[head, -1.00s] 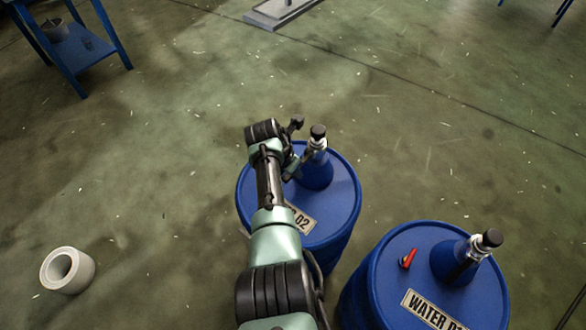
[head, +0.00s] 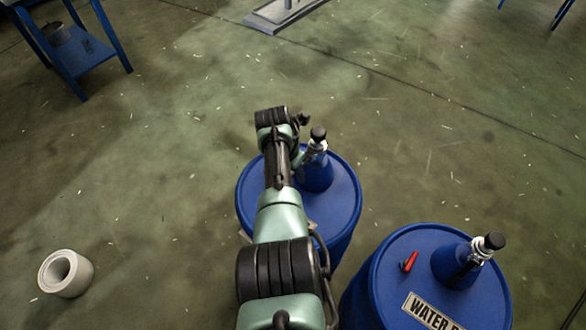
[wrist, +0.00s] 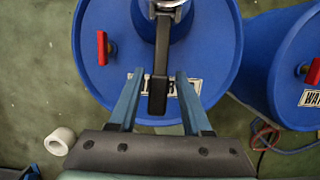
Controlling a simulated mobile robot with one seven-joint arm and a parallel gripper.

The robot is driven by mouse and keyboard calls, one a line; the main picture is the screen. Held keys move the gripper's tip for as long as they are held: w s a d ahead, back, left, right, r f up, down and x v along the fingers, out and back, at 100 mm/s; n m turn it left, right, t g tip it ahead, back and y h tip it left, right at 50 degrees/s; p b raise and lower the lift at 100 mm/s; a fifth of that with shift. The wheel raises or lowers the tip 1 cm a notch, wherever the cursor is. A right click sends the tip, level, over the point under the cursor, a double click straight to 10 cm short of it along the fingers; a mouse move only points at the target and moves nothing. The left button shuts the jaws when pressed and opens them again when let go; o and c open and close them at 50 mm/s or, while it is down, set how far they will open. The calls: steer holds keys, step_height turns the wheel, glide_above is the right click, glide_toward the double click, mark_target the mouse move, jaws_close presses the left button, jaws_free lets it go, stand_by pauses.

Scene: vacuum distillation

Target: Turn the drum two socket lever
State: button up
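Drum two is the blue drum (head: 343,205) partly covered by my arm in the head view. It fills the middle of the wrist view (wrist: 215,60). Its socket, with a black cap (head: 318,134) and silver collar, stands on top. A black lever (wrist: 160,90) extends from the socket toward my gripper in the wrist view. My gripper (wrist: 157,74) is open, with one finger on each side of the lever and visible gaps between. I cannot tell whether the fingers are level with it. In the head view the gripper is mostly hidden behind my arm.
A second blue drum (head: 387,285) stands at right, with a red handle (head: 409,262) and capped socket (head: 487,243). Drum two also has a red handle (wrist: 102,48). A white ring (head: 66,272) lies at left. A blue table (head: 85,52) stands far left. The floor between is clear.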

steer(key=shift+o, duration=0.3)
steer(key=shift+w+r, duration=0.1)
steer(key=shift+r, duration=0.05)
steer(key=shift+r, duration=0.2)
steer(key=p+v, duration=0.5)
steer(key=v, duration=0.7)
steer(key=shift+r, duration=0.15)
steer(key=shift+a, duration=0.1)
